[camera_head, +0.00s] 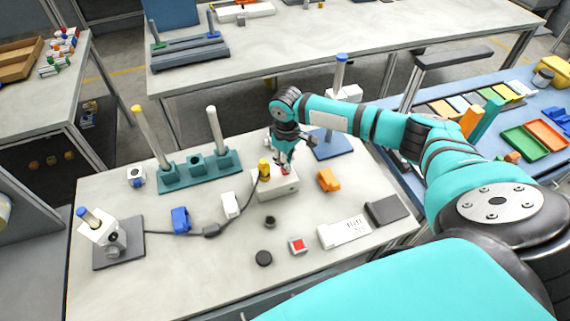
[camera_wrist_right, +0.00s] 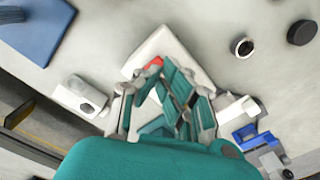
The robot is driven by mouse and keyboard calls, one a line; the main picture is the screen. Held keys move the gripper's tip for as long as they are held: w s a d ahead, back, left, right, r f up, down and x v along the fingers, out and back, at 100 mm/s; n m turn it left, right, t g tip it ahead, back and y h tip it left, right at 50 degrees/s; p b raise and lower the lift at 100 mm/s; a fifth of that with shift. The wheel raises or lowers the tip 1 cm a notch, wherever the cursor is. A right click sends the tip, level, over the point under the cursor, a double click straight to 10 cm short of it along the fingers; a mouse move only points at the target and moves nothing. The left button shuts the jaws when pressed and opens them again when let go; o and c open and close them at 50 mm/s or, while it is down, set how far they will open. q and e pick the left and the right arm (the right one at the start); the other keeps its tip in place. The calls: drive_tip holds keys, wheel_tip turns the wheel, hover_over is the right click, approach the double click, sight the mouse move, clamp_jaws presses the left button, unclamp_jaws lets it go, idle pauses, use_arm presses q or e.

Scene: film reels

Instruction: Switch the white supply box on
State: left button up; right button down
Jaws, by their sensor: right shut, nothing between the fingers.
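The white supply box (camera_head: 277,189) stands on the near table, with a yellow plug (camera_head: 264,169) at its left end and a cable running from it. A red switch (camera_head: 285,170) shows on its top. My right gripper (camera_head: 284,163) points down over the box, right at the red switch, shut and empty. In the right wrist view the white box (camera_wrist_right: 175,45) lies beyond the fingers (camera_wrist_right: 160,85); the red switch (camera_wrist_right: 154,66) peeks out beside the fingertips, partly hidden. I cannot tell whether they touch it or which way it is set. My left gripper is not in view.
A teal stand with posts (camera_head: 200,172) is left of the box. A blue clip (camera_head: 180,220), a white block (camera_head: 230,205), an orange block (camera_head: 328,180) and a red button box (camera_head: 298,246) lie around it. A blue-based stand (camera_head: 333,147) is behind my right arm.

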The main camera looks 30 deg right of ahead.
sight(286, 172)
drive_tip(key=shift+f+b, duration=0.45)
drive_tip(key=shift+f, duration=0.75)
idle(0.4)
drive_tip(key=shift+r, duration=0.1)
wheel_tip(286, 172, up, 7)
drive_tip(key=p, duration=0.8)
idle(0.3)
drive_tip(key=shift+s, duration=0.1)
